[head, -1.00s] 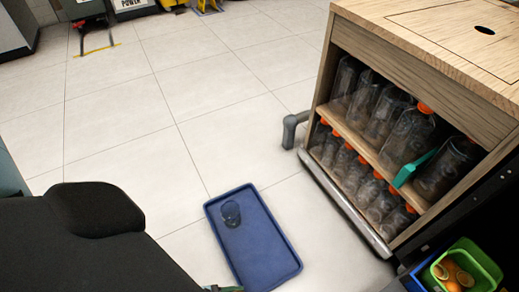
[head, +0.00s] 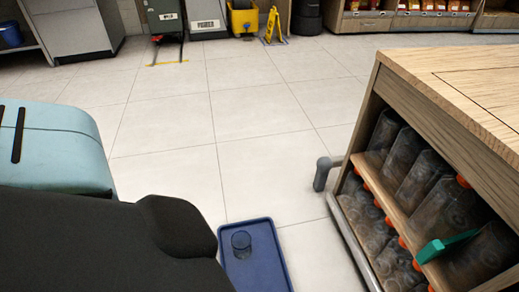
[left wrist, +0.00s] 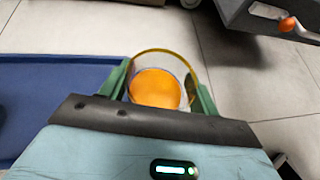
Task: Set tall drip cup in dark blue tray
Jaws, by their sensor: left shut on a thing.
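The dark blue tray (head: 264,241) lies on the floor at the bottom middle of the head view. A dark see-through cup (head: 241,245) stands in it towards its left side. In the left wrist view the tray (left wrist: 50,85) is at the left. My left gripper (left wrist: 161,88) is shut on a clear round cup (left wrist: 166,53) with a yellowish rim and orange inside, seen from above. The held cup is just right of the tray in that view; its height above the floor I cannot tell. In the head view my dark arm hides the left gripper. My right gripper is not in view.
A wooden cabinet (head: 447,75) with shelves of clear bottles (head: 420,180) and a teal object (head: 445,246) stands at the right. A grey bent handle (head: 324,172) sticks out beside it. Pale tiled floor (head: 215,120) is open beyond the tray.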

